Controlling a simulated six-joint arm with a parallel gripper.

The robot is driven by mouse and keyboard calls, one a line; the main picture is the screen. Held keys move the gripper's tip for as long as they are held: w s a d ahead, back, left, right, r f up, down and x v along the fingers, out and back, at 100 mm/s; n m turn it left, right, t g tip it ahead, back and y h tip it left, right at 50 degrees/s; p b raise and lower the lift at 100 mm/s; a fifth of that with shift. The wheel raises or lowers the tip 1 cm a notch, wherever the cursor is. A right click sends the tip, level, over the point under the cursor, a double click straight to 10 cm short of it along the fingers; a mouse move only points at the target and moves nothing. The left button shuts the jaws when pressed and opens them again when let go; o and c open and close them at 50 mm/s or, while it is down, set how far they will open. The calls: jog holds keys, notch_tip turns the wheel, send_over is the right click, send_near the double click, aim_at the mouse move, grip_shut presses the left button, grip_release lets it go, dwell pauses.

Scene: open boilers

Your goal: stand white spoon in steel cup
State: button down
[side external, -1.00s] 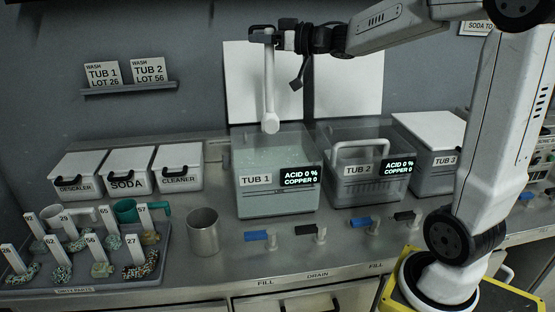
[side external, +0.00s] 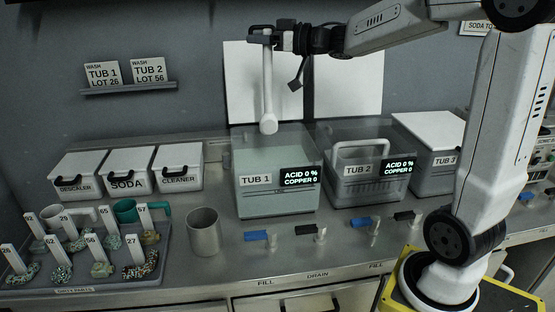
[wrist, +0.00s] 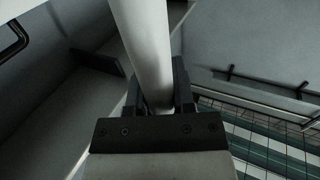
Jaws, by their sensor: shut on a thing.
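The white spoon (side external: 267,90) hangs upright from my gripper (side external: 262,38), with its rounded end (side external: 268,125) low, over the back part of tub 1 (side external: 262,202). My gripper is shut on the spoon's upper end. In the wrist view the white handle (wrist: 145,45) stands between the two dark fingers (wrist: 158,95). The steel cup (side external: 204,235) stands upright and open on the counter, left of tub 1 and well below the gripper. I see nothing standing in it, though its bottom is hidden.
Tub 2 (side external: 367,185), with a white handle, stands right of tub 1. Blue and black valve levers (side external: 256,236) line the counter front. A parts tray (side external: 190,262) with numbered tags and pieces lies left. Lidded bins (side external: 127,182) stand behind. White lids (side external: 252,75) lean on the wall.

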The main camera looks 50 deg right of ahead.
jog(key=w+a+f+n+g+y, duration=0.1)
jog(key=a+f+n+g+y, duration=0.2)
jog(key=a, duration=0.8)
jog(key=w+a+f+n+g+y, duration=0.2)
jog(key=a+n+g+y, duration=0.3)
jog(key=a, duration=0.6)
jog(key=shift+f+n+g+y, duration=0.4)
jog(key=shift+f+y, duration=0.3)
jog(key=shift+y, duration=0.4)
jog(key=shift+a+f, duration=0.1)
jog(key=shift+f, duration=0.1)
notch_tip(320, 180, down, 13)
jog(key=shift+r, duration=0.15)
